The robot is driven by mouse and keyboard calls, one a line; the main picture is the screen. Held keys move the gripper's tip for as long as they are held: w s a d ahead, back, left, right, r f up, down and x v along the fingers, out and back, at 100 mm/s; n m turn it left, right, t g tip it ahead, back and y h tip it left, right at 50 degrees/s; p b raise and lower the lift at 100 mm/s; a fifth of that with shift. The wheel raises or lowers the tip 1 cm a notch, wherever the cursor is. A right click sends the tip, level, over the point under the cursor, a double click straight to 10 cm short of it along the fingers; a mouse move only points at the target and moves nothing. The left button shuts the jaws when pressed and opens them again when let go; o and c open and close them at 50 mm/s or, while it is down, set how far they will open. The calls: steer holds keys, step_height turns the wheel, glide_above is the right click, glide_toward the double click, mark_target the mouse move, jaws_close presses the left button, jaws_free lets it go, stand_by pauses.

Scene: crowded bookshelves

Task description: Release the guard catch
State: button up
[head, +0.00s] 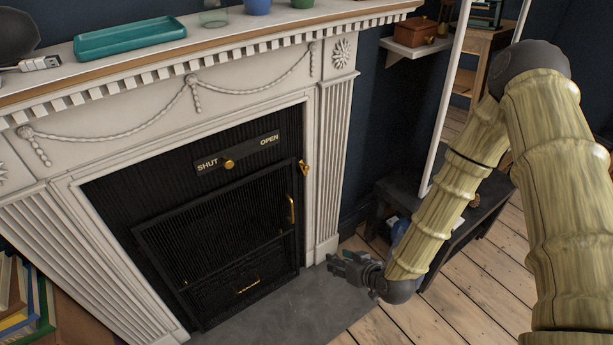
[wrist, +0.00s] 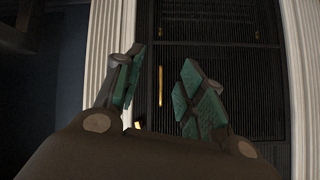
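The guard catch (head: 304,167) is a small brass piece on the right edge of the fireplace opening, above and right of the guard's vertical brass handle (head: 291,208). The black ribbed guard (head: 215,240) stands closed across the opening. In the wrist view, which looks upside down, the handle (wrist: 160,86) shows between the fingers, and a brass bit that appears to be the catch (wrist: 138,125) is partly hidden by my gripper. My gripper (head: 343,263) is open and empty, low in front of the right pilaster, apart from the guard and catch.
A plate marked SHUT and OPEN (head: 240,153) with a brass knob (head: 229,164) sits above the guard. The white mantel (head: 230,45) holds a teal tray (head: 130,38) and small pots. A dark low bench (head: 470,225) stands right, behind my arm. The grey hearth (head: 290,315) is clear.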

steer(key=w+a+r+n+t+y+b, duration=0.2)
steer(key=w+a+r+t, duration=0.15)
steer(key=w+r, duration=0.5)
steer(key=n+t+y+b, duration=0.1)
steer(key=t+y+b, duration=0.1)
steer(key=t, duration=0.1)
glide_toward(308, 168)
steer(key=x, duration=1)
steer(key=shift+w+a+p, duration=0.2)
steer(key=shift+a+p, duration=0.05)
steer(key=shift+p, duration=0.05)
